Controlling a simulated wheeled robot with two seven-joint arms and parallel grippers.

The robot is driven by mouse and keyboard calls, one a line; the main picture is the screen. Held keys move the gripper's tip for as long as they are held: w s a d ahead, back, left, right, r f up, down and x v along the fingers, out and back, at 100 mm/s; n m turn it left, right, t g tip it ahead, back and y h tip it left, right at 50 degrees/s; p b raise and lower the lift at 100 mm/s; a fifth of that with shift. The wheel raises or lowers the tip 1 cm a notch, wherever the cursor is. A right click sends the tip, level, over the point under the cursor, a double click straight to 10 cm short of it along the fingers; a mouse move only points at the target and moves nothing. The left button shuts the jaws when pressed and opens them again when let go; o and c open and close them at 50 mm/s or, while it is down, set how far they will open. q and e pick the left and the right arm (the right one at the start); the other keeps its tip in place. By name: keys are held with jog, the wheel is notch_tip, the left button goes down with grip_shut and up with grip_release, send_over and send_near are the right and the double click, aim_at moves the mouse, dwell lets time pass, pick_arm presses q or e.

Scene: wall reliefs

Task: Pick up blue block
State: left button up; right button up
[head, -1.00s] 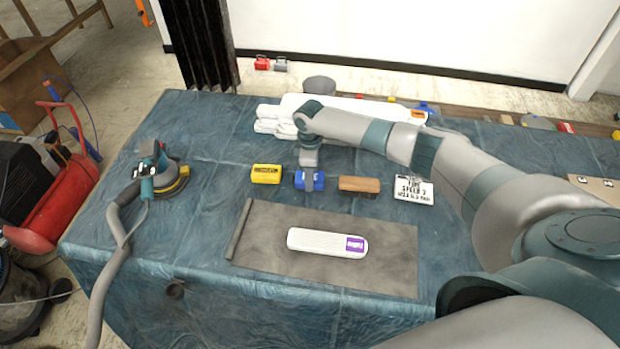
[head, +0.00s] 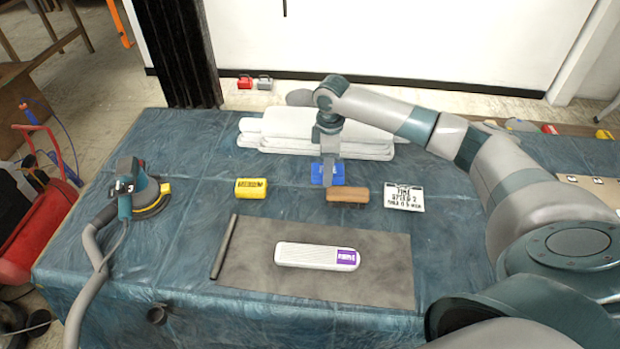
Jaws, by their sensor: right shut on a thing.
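The blue block (head: 338,174) is in the head view, right of a yellow block (head: 251,187) and just behind a brown wooden block (head: 348,195). My right gripper (head: 328,172) comes down on it from above and is shut on it. The block appears raised a little above the blue-covered table (head: 200,215). The gripper's fingers hide the middle of the block. My left gripper is not in view.
Folded white towels (head: 285,127) lie behind the block. A white lettered card (head: 404,197) lies to the right. In front, a grey mat (head: 370,285) bears a white case (head: 305,255). A sander (head: 140,190) with a hose stands at left.

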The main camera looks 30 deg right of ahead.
aim_at(337, 170)
jog(key=shift+s+d+r, duration=0.8)
jog(key=shift+d, duration=0.25)
